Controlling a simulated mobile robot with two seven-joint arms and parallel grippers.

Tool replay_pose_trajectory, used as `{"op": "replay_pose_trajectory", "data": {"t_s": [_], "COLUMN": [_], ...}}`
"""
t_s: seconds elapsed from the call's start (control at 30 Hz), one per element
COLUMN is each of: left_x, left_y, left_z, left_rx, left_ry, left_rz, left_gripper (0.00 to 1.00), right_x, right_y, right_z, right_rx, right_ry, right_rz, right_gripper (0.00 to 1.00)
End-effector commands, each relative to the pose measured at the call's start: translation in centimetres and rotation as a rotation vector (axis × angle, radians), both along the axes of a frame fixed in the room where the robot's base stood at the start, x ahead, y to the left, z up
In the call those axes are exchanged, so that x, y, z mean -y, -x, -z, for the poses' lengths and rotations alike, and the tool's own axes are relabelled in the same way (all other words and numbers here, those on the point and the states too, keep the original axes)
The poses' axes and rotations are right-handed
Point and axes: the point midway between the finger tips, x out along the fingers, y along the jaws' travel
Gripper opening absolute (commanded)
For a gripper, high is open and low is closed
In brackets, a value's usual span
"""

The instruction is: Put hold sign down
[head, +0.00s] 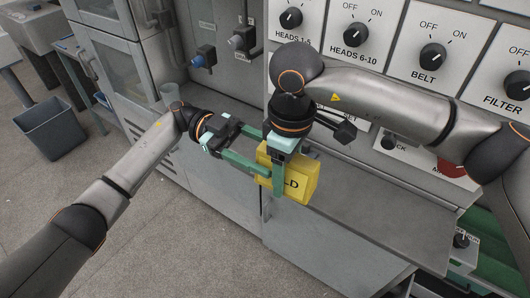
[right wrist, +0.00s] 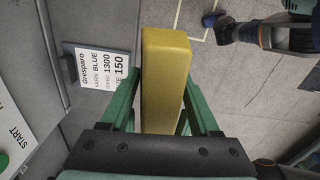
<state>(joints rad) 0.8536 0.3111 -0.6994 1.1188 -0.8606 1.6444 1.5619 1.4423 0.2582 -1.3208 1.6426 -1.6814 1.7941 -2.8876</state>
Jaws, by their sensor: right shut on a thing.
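The hold sign (head: 301,184) is a yellow block with black lettering, of which "LD" shows in the head view. My right gripper (head: 284,180) points down and is shut on it, in front of the grey machine. In the right wrist view the sign (right wrist: 165,80) stands as a plain yellow bar between my two green fingers (right wrist: 163,105). My left gripper (head: 262,152) comes in from the left with its green fingers spread apart, close to the sign's left side. I cannot tell whether they touch it.
A grey ledge (head: 365,220) runs under the control panel with its labelled knobs (head: 433,57). A red button (head: 453,166) sits low on the panel at the right. A white card (right wrist: 102,68) shows in the right wrist view. A grey bin (head: 50,130) stands on the floor at left.

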Motion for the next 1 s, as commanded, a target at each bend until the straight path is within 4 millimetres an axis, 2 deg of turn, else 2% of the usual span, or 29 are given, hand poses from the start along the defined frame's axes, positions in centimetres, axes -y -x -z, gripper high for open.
{"op": "replay_pose_trajectory", "data": {"t_s": [0.07, 0.5, 0.6, 0.63, 0.93, 1.0], "left_x": [0.00, -0.01, -0.02, -0.02, -0.02, -0.02], "left_y": [0.00, -0.03, -0.03, -0.03, -0.03, -0.02], "left_z": [0.00, -0.01, -0.01, -0.04, -0.04, -0.04], "left_rx": [0.000, 0.000, 0.000, 0.001, 0.001, 0.001], "left_ry": [0.000, 0.000, 0.000, 0.000, 0.000, 0.000], "left_rz": [0.000, 0.000, 0.000, 0.000, 0.000, 0.000], "left_gripper": [0.52, 0.03, 0.00, 0.00, 0.00, 0.00], "right_x": [-0.01, -0.01, -0.02, -0.02, -0.01, -0.01], "right_y": [0.00, 0.03, 0.04, 0.04, 0.03, 0.02], "right_z": [-0.02, -0.01, -0.01, -0.01, -0.01, 0.00], "right_rx": [0.000, -0.001, -0.001, -0.001, 0.000, 0.000], "right_ry": [0.000, 0.000, 0.000, 0.000, 0.000, 0.000], "right_rz": [0.000, -0.002, -0.002, -0.003, -0.001, -0.001], "right_gripper": [0.05, 0.05, 0.05, 0.64, 0.97, 0.97]}}
